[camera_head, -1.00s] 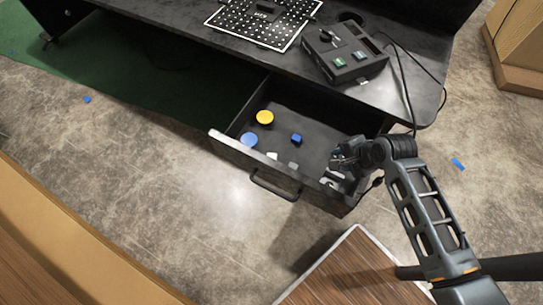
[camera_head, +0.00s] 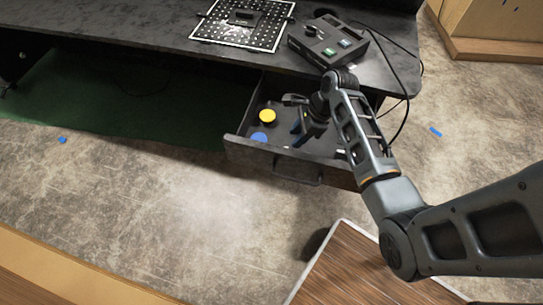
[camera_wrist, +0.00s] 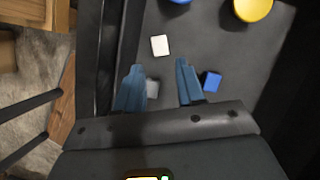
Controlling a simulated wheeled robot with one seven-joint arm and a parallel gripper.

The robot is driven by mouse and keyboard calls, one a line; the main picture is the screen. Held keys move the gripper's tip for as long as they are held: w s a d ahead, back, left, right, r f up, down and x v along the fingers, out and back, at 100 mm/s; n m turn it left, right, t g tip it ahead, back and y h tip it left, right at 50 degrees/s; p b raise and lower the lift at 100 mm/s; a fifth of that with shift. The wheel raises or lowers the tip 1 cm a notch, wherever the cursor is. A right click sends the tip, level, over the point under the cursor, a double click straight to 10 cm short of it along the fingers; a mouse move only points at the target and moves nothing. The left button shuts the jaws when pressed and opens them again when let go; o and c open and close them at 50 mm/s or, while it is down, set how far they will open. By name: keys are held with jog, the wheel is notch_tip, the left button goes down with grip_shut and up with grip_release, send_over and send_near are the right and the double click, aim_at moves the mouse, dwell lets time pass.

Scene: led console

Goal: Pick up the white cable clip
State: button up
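In the wrist view a small white block-shaped piece (camera_wrist: 159,45), likely the white cable clip, lies on the dark drawer floor. It is just beyond my fingertips, near the gap between them. My gripper (camera_wrist: 160,66) is open with its two blue fingers apart and nothing visibly held. In the head view my gripper (camera_head: 299,119) is over the open drawer (camera_head: 246,153). A grey piece (camera_wrist: 152,89) lies beside the left finger, partly hidden. A blue block (camera_wrist: 211,81) lies just right of the right finger.
A yellow disc (camera_head: 267,116) and a blue disc (camera_head: 259,137) lie in the drawer's left part. The drawer walls and the desk top (camera_head: 150,22) bound the space. A console box (camera_head: 328,41) with cables and a perforated board (camera_head: 240,20) are on the desk.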

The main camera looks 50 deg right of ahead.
jog(key=x, duration=0.7)
jog(key=shift+f, duration=0.25)
grip_shut()
